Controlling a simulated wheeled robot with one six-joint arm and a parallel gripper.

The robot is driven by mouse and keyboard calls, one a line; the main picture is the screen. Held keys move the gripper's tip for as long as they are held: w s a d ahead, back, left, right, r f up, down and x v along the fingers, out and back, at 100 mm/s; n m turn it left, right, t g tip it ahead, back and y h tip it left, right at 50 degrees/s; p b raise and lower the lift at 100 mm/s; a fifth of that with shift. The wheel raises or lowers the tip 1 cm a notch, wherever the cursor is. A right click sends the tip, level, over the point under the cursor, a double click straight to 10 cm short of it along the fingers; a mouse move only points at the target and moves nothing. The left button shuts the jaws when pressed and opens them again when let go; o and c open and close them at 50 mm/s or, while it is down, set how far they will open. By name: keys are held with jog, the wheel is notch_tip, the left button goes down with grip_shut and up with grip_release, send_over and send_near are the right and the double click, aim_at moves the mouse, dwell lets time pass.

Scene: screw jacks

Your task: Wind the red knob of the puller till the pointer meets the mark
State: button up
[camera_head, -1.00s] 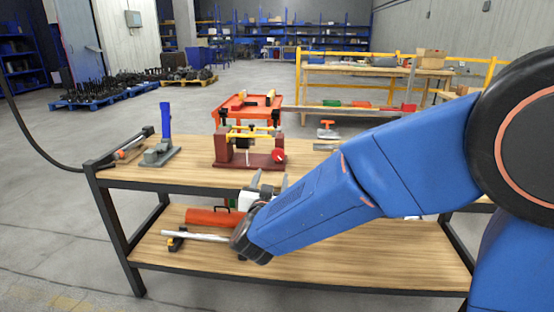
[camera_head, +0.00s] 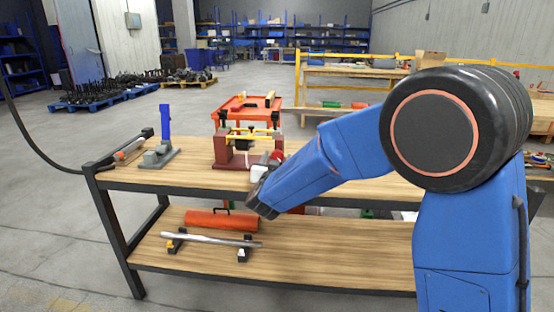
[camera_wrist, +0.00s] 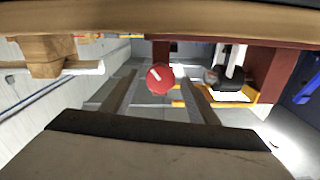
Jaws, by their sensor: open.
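The puller (camera_head: 235,160) stands on the workbench top in the head view, with a dark red base and posts, yellow bars and a black part in the middle. Its red knob (camera_head: 277,155) is at the right end, partly hidden by my gripper (camera_head: 269,166). In the wrist view the round red knob (camera_wrist: 160,79) with a white line on its face appears between the tips of my open gripper (camera_wrist: 159,88). The fingers stand either side of it; I cannot tell whether they reach around it. The puller's black part (camera_wrist: 232,85) shows to the right. I cannot make out pointer or mark.
The workbench top (camera_head: 210,181) also holds a grey device with a blue upright (camera_head: 166,122) at left. The lower shelf carries an orange cylinder (camera_head: 205,219) and a metal bar (camera_head: 210,238). An orange cart (camera_head: 236,104) stands behind.

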jog(key=shift+w, duration=0.2)
jog(key=c, duration=1)
jog(key=shift+c, duration=0.2)
jog(key=shift+m, duration=0.4)
jog(key=shift+d+m, duration=0.1)
jog(key=shift+m, duration=2.3)
jog(key=o, duration=1)
